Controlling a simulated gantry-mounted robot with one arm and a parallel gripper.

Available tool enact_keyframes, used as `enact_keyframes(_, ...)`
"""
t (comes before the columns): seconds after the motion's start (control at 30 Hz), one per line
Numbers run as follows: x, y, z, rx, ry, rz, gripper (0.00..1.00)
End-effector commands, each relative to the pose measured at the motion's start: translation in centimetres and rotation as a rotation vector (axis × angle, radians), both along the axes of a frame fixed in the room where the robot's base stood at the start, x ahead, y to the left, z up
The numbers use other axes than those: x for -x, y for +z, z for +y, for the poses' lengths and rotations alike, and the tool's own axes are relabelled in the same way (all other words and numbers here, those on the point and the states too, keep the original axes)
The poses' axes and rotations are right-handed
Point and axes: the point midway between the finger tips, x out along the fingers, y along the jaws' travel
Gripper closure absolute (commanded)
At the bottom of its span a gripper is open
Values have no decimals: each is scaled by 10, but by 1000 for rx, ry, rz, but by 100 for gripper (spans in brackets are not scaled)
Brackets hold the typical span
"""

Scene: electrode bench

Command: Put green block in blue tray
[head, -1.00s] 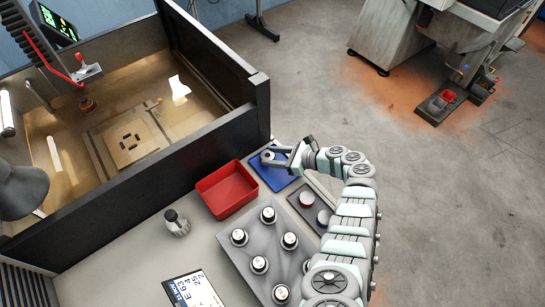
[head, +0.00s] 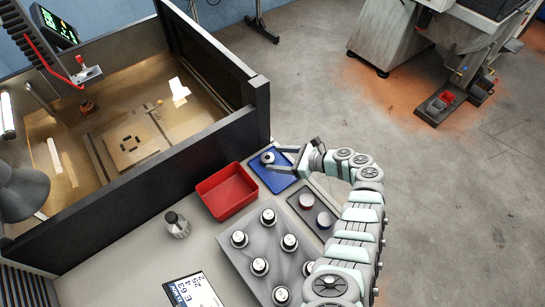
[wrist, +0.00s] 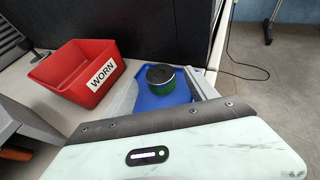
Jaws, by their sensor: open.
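The green block is a short round piece with a dark top (wrist: 160,78) in the wrist view, standing upright on the blue tray (wrist: 150,102). In the head view, the same round piece (head: 267,157) shows its grey-and-dark top on the far-left part of the blue tray (head: 277,182). My gripper (head: 281,159) is open, with one finger on each side near the piece. In the wrist view, my gripper (wrist: 163,95) has its fingers apart, with the piece between and beyond them. Contact cannot be made out.
A red tray (head: 227,192) marked WORN stands left of the blue tray. A grey holder (head: 262,252) carries several round pieces. A dark tray (head: 315,213) holds two more. A small bottle (head: 177,224) and a walled box (head: 140,190) are to the left.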

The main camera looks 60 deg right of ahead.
Motion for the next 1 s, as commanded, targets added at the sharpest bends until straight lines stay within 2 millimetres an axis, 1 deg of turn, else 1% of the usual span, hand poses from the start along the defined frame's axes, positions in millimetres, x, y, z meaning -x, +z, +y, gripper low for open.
enact_keyframes(0.1,26,11,-2,0,-1,3,34)
enact_keyframes(0.2,46,20,-4,-1,-3,3,34)
enact_keyframes(0.4,76,32,-6,0,-2,1,34)
enact_keyframes(0.6,87,37,-6,-1,1,-1,34)
enact_keyframes(1.0,88,37,-6,-2,-1,0,34)
